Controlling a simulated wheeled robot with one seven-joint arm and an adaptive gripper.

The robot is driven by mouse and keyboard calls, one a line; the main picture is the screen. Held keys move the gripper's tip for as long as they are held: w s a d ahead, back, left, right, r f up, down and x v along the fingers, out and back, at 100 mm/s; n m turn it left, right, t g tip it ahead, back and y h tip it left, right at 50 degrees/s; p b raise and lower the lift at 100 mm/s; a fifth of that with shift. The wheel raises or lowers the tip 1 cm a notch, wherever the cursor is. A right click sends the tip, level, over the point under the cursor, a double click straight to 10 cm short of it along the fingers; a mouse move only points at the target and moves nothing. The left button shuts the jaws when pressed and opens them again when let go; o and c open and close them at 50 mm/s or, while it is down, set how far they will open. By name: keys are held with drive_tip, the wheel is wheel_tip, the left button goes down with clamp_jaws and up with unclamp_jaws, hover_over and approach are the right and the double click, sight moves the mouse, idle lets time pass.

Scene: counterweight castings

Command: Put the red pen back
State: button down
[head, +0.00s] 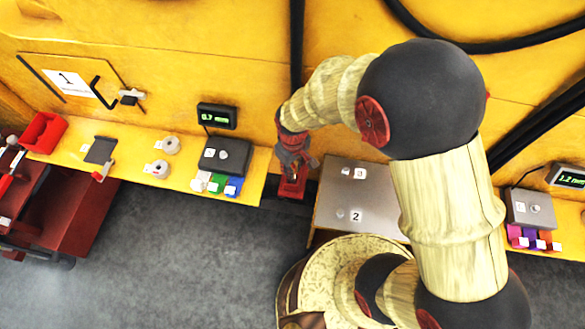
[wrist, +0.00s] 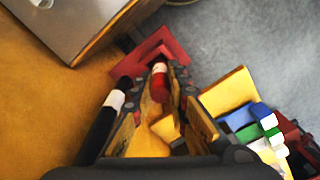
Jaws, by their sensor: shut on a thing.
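My gripper (head: 292,168) points down beside the yellow wall, at the right end of the long yellow shelf. In the wrist view my gripper (wrist: 160,92) is shut on the red pen (wrist: 161,88), which has a white band near its far end. A small red square-edged holder (wrist: 145,52) lies just beyond the fingertips. The holder (head: 291,189) also shows below my gripper in the head view. I cannot tell whether the pen's end is inside the holder or above it. The pen cannot be made out in the head view.
A grey metal box (head: 330,205) marked 2 and 3 stands close on the right. The shelf (head: 130,140) at left carries a scale (head: 222,156), coloured blocks and a red bin (head: 42,132). A black bar with a white band (wrist: 100,130) runs beside my gripper.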

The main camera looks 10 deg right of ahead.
drive_tip(key=shift+f, duration=0.3)
idle(0.5)
drive_tip(key=c, duration=1.7)
unclamp_jaws()
drive_tip(key=shift+o, duration=0.2)
wheel_tip(320, 180, up, 12)
drive_tip(key=shift+f, duration=0.1)
wheel_tip(320, 180, up, 7)
drive_tip(key=p, duration=0.5)
